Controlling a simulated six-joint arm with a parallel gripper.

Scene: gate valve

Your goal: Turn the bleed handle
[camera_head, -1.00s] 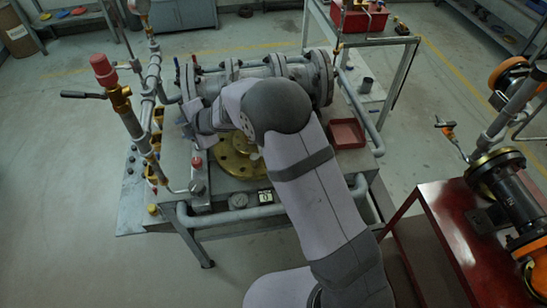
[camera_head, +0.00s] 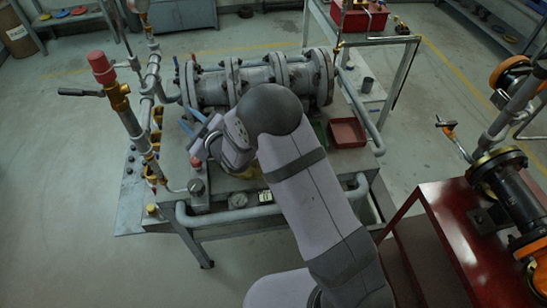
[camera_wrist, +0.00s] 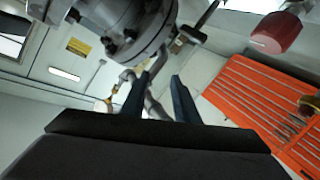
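A brass relief-type valve (camera_head: 118,97) with a red cap (camera_head: 102,66) stands on the pipework at the left of the bench. A black lever handle (camera_head: 80,92) sticks out from it to the left. I cannot tell for sure which handle is the bleed handle. My gripper (camera_head: 187,119) points up and left above the bench, to the right of this pipework and apart from the lever. In the wrist view its two blue fingers (camera_wrist: 160,78) are spread with nothing held between them. A red cap (camera_wrist: 277,32) shows at that view's upper right.
The large flanged grey valve body (camera_head: 250,82) lies along the back of the bench, close to my gripper. A red tray (camera_head: 347,132) sits at the bench's right. A gauge (camera_head: 238,200) is at the front edge. A red stand (camera_head: 440,230) is at the right.

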